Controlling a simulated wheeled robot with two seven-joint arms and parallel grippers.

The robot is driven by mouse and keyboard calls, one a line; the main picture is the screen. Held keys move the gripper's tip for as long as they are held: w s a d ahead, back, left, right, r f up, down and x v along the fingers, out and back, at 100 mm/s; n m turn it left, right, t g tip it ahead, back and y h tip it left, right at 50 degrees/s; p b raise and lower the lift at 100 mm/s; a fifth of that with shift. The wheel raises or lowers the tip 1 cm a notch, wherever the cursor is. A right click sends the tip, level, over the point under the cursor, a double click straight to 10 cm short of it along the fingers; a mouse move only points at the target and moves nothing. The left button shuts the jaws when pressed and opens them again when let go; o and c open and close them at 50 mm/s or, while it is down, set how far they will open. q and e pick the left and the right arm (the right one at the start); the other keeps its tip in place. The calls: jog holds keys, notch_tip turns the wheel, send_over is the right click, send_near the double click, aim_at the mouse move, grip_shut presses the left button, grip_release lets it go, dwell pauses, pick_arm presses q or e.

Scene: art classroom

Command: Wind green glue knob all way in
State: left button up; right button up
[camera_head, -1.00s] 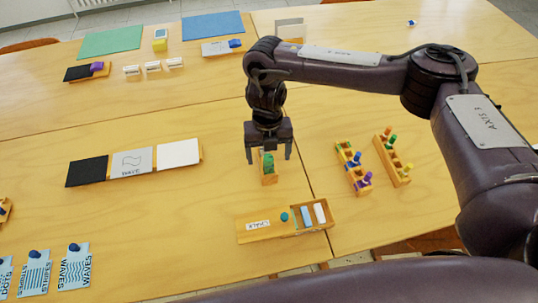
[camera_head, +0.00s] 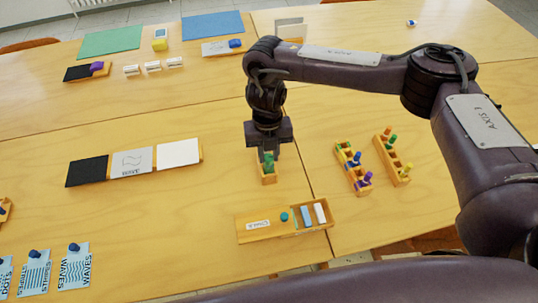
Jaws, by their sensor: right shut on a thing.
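The green glue knob (camera_head: 268,168) stands up from a small wooden holder (camera_head: 269,180) near the middle of the table. My right gripper (camera_head: 269,156) points down from above and is shut on the green knob. The fingers hide the upper part of the knob, and how far it is wound in cannot be seen. My left gripper is not in view.
Two wooden racks with coloured pegs (camera_head: 352,167) (camera_head: 392,158) stand to the right. A board with black, grey and white cards (camera_head: 132,163) lies to the left. Bare table surrounds the holder.

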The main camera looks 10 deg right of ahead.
jog(key=shift+f, duration=0.1)
jog(key=shift+n+b, duration=0.4)
jog(key=shift+n, duration=0.2)
jog(key=n, duration=0.5)
jog(key=shift+h, duration=0.4)
jog(key=n, duration=0.2)
jog(key=n+b, duration=0.1)
jog(key=n, duration=0.2)
jog(key=shift+t+h, duration=0.3)
jog(key=o, duration=1.5)
